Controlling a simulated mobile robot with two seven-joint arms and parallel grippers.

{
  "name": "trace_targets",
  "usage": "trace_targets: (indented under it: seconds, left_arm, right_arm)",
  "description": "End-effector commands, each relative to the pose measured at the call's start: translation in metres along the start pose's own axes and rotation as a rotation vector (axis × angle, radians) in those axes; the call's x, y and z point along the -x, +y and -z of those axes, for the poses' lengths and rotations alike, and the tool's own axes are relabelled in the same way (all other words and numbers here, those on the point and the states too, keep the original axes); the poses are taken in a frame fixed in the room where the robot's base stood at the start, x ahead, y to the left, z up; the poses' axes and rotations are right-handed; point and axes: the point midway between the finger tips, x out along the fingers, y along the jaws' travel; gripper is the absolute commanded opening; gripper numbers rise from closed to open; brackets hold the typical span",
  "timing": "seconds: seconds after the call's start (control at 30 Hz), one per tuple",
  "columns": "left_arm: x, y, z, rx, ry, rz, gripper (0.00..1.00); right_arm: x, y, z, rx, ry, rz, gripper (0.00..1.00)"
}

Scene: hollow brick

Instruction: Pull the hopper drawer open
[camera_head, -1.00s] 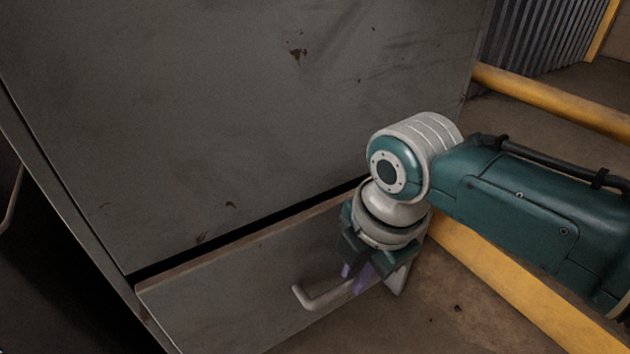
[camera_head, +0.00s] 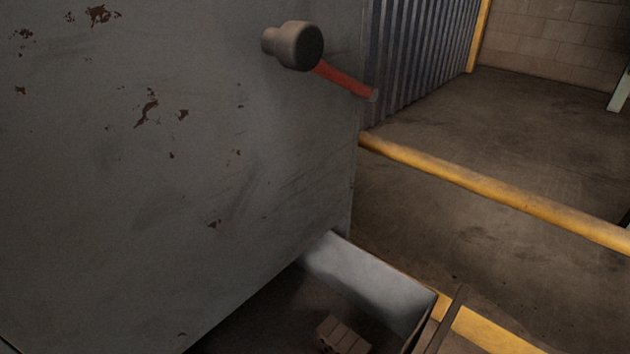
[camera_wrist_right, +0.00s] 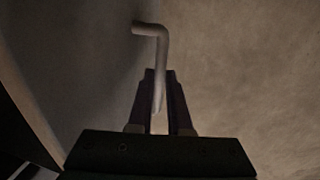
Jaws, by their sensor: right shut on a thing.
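The hopper drawer (camera_head: 370,280) is pulled out from the bottom of the grey cabinet in the head view. Its pale inner side wall shows, and a brownish block-like thing (camera_head: 343,336) lies inside. The drawer's handle (camera_wrist_right: 160,50) is a bent pale bar in the right wrist view. My right gripper (camera_wrist_right: 160,80) is shut on this handle, with the bar between its two dark fingers. The drawer's front is mostly cut off at the bottom of the head view. My left gripper is in neither view.
The tall grey cabinet (camera_head: 170,150) with rust spots fills the left. A hammer-like thing with a red handle (camera_head: 340,78) is at its upper right. A yellow rail (camera_head: 490,190) crosses the floor. Open floor (camera_head: 520,120) lies to the right.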

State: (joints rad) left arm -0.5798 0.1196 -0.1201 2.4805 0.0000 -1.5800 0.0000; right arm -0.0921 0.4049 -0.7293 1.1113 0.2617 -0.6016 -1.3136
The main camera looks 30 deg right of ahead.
Motion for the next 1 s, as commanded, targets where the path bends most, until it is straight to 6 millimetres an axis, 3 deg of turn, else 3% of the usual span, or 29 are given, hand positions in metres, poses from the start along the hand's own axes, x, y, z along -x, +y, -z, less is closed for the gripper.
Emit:
trace_targets:
  seconds: [0.1,0.3,0.77,0.8,1.0]
  left_arm:
    - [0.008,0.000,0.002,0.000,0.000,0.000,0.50]
    - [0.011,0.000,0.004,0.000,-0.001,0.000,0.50]
    - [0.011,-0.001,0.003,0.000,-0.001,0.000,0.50]
    - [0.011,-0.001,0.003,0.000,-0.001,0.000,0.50]
    - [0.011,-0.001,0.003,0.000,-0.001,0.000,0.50]
  right_arm:
    - [0.005,-0.019,0.000,0.001,-0.001,0.003,0.00]
    - [0.007,-0.036,-0.001,0.000,-0.001,0.002,0.00]
    - [0.007,-0.042,-0.001,0.000,-0.003,0.005,0.00]
    - [0.007,-0.042,-0.001,0.000,-0.003,0.005,0.18]
    - [0.007,-0.042,-0.001,0.000,-0.002,0.003,0.41]
